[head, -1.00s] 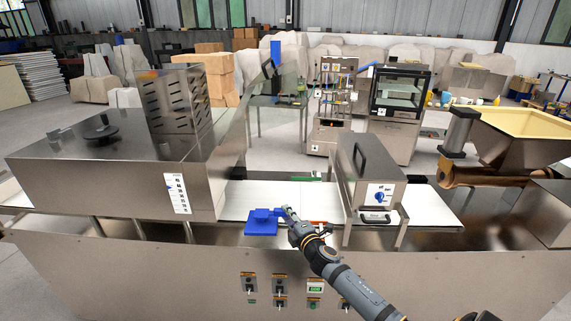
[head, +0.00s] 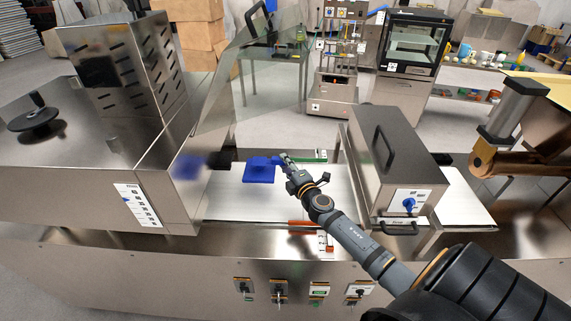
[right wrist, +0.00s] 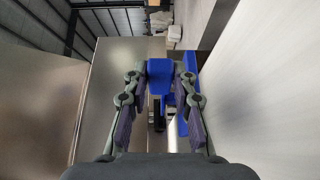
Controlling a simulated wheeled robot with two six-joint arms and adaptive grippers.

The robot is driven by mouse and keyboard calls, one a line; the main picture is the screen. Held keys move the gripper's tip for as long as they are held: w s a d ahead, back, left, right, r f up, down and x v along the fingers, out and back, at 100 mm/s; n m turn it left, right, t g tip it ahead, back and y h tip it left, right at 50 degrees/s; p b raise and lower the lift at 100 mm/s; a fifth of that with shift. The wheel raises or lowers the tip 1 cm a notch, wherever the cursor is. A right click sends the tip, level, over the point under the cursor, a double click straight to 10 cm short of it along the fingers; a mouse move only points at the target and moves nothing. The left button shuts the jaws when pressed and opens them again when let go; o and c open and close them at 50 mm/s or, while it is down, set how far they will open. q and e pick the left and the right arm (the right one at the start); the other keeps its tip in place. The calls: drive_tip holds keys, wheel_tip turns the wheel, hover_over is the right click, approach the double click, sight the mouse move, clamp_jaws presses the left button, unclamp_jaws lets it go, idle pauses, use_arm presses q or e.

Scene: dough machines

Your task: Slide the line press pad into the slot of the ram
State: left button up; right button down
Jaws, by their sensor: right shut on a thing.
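The blue line press pad (head: 258,171) is a flat plate with a raised block on top. My right gripper (head: 284,160) is shut on it at its right side and holds it over the white belt, left of the box-shaped machine. In the right wrist view the blue pad (right wrist: 160,68) sits between the two fingers, with its plate partly hidden. A dark piece (head: 220,161) and a blurred blue patch show through or on the clear guard to the left of the pad. I cannot make out the ram's slot. My left gripper is out of view.
The slanted clear guard (head: 222,110) and steel housing (head: 165,170) stand left of the pad. The steel box with a black handle (head: 390,160) stands close on the right. An orange-red piece (head: 303,223) lies at the belt's front.

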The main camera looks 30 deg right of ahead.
sight(272, 162)
drive_tip(key=shift+w+a, duration=0.3)
drive_tip(key=shift+a, duration=0.2)
drive_tip(key=shift+w+a+r, duration=0.15)
drive_tip(key=shift+a, duration=0.2)
drive_tip(key=shift+w+a+p, duration=0.45)
drive_tip(key=shift+w+a, duration=0.25)
drive_tip(key=shift+a, duration=0.25)
drive_tip(key=shift+w+a, duration=0.4)
drive_tip(key=shift+a, duration=0.15)
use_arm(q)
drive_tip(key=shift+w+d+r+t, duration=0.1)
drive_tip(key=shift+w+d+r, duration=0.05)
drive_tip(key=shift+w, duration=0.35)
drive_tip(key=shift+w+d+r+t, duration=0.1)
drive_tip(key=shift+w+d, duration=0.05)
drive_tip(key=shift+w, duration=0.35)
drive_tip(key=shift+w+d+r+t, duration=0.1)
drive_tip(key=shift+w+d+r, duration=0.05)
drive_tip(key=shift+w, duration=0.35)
use_arm(e)
drive_tip(key=shift+w+a, duration=0.1)
